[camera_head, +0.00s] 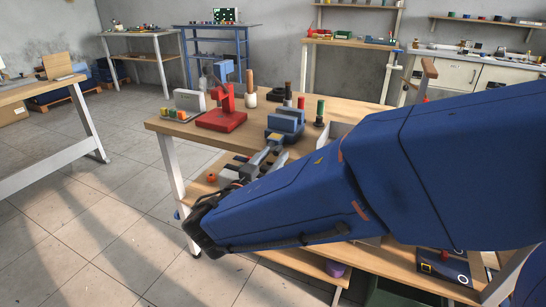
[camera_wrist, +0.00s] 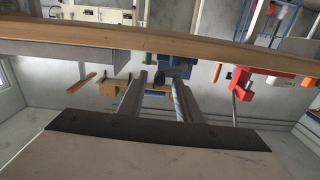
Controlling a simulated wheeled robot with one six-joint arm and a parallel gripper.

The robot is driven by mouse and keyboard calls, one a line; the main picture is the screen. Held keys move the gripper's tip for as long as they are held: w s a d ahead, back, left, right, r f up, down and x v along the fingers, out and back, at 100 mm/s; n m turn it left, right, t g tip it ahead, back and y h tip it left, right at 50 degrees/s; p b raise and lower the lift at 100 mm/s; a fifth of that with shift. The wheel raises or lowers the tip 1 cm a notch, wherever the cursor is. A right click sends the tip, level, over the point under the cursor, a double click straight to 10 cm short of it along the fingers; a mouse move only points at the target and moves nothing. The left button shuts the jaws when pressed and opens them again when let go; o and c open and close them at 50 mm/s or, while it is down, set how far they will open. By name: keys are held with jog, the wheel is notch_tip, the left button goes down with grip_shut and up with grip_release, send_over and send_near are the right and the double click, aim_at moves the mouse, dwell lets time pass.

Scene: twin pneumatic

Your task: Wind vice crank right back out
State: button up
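The blue vice (camera_head: 286,121) stands near the front edge of the wooden workbench. In the wrist view, which is turned upside down, the vice (camera_wrist: 180,71) shows just beyond my fingertips. My gripper (camera_head: 272,153) reaches up to the vice's front side. In the wrist view my gripper (camera_wrist: 160,80) has its two grey fingers spread apart. A small dark part, seemingly the vice crank (camera_wrist: 159,79), shows between the fingertips. I cannot tell whether either finger touches it. My blue arm hides part of the bench front in the head view.
A red press (camera_head: 223,114) stands left of the vice. A green-topped post (camera_head: 320,112) and dark posts stand right and behind. The workbench (camera_head: 165,126) has its front edge close to my gripper. An orange knob (camera_head: 211,178) is on the lower shelf.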

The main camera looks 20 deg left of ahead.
jog(key=shift+w, duration=0.3)
jog(key=shift+c, duration=0.6)
grip_shut()
